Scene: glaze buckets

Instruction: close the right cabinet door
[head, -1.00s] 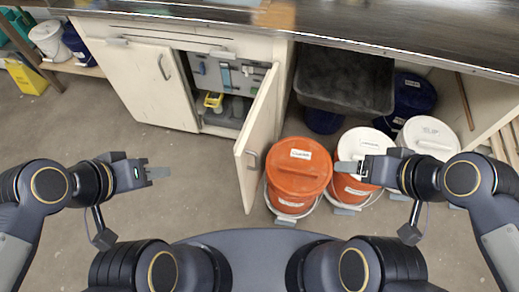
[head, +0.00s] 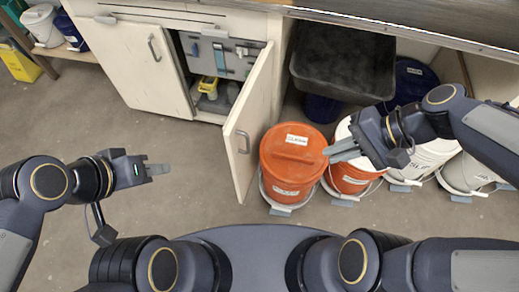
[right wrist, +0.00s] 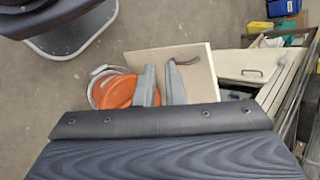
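The right cabinet door (head: 252,118) is cream and swung wide open, standing out from the cabinet front. Its handle (head: 243,142) is near the free edge. In the right wrist view the door (right wrist: 199,75) shows beyond the fingertips. My right gripper (head: 335,151) is to the right of the door, over the orange buckets, and touches nothing that I can see. Its two fingers (right wrist: 159,85) are apart with nothing between them. My left gripper (head: 157,170) is over bare floor, left of the door; its finger gap cannot be made out.
An orange lidded bucket (head: 294,152) stands just right of the door. Another orange bucket (head: 354,179) and white buckets (head: 432,157) stand beyond it. A black tub (head: 342,66) sits under the counter. The left cabinet door (head: 128,62) is shut. Floor left of the open door is clear.

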